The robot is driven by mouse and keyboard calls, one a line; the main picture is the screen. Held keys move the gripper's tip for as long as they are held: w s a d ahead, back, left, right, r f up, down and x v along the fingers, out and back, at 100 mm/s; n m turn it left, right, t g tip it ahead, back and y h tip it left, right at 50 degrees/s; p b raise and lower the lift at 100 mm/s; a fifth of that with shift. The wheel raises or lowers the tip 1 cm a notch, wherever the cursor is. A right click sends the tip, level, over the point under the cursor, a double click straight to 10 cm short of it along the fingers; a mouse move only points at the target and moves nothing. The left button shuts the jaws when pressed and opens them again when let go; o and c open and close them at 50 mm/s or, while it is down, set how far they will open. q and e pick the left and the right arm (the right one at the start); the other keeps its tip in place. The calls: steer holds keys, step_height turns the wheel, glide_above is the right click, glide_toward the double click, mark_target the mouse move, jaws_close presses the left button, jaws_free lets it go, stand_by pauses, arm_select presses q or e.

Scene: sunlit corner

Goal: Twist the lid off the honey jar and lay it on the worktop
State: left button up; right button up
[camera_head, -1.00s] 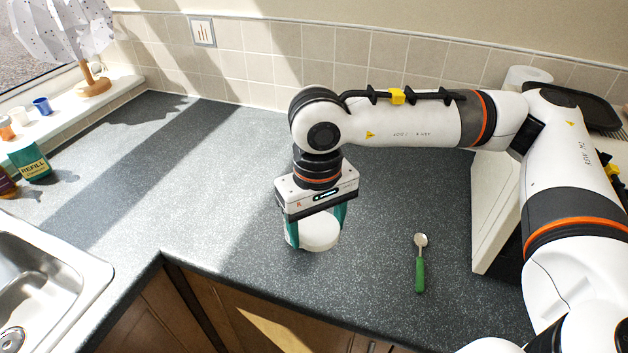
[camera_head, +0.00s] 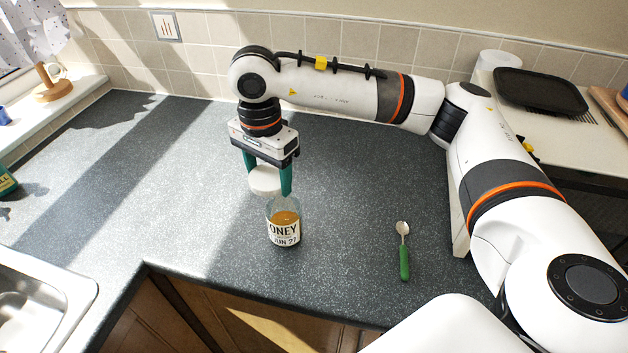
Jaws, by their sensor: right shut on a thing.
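The honey jar (camera_head: 285,226) stands upright and open on the worktop (camera_head: 340,190). It is clear glass with amber honey and a white label whose visible letters read "ONEY". My right gripper (camera_head: 267,182) is shut on the round white lid (camera_head: 264,181), with a green finger on either side. The lid is off the jar and shows just behind and to the left of the jar's mouth. I cannot tell how high it is above the worktop. My left gripper is not in view.
A green-handled spoon (camera_head: 404,258) lies to the right of the jar. The sink (camera_head: 75,300) is at the lower left. A dark tray (camera_head: 540,92) lies at the back right. The worktop left of and behind the jar is clear.

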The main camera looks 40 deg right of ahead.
steer(key=w+d+m+p, duration=0.2)
steer(key=w+d+m, duration=0.3)
steer(key=m, duration=0.9)
steer(key=m+p, duration=0.3)
steer(key=m, duration=1)
glide_toward(300, 192)
steer(key=f+p, duration=0.1)
steer(key=f, duration=0.2)
steer(key=f+p, duration=0.1)
steer(key=f, duration=0.2)
steer(key=shift+w+f, duration=0.2)
steer(key=shift+f, duration=0.15)
steer(key=shift+f, duration=0.1)
steer(key=shift+s+f+b, duration=0.15)
steer(key=shift+f+b, duration=0.2)
